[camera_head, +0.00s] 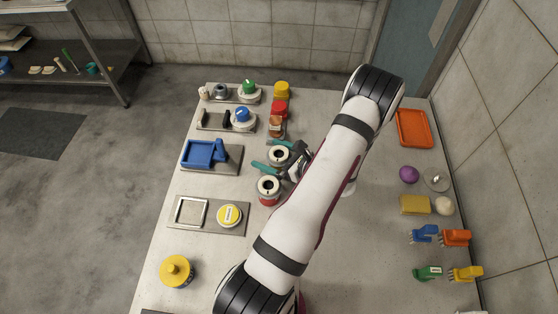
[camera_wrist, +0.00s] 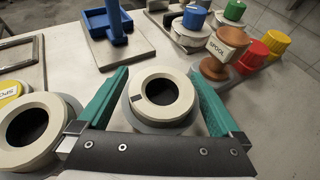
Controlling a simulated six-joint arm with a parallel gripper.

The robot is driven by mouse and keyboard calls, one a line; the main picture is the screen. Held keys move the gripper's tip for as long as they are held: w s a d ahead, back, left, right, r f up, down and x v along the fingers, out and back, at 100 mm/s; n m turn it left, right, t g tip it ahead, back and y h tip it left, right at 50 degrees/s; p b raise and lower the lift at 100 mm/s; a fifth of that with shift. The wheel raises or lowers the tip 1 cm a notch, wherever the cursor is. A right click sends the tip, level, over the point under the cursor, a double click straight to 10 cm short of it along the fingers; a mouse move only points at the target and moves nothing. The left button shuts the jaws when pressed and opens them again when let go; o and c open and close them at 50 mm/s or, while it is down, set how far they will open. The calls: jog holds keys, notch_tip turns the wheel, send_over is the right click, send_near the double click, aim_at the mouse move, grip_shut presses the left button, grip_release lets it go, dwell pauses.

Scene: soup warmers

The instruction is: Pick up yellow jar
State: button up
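A yellow-topped round container (camera_head: 176,271) stands at the front left of the table, apart from my gripper. A smaller yellow container (camera_head: 282,89) stands at the back, behind a red one; it also shows in the wrist view (camera_wrist: 277,42). I cannot tell which is the yellow jar. My gripper (camera_head: 275,156) is over the table's middle, with its teal fingers spread; they show in the wrist view (camera_wrist: 160,88) on either side of a cream-ringed warmer with a dark opening (camera_wrist: 162,92). Contact with that warmer is unclear.
A second cream-ringed warmer (camera_head: 268,187) stands close beside my gripper. An orange tray (camera_head: 414,128) and several small objects line the right side.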

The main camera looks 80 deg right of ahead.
jog(key=c, duration=1.5)
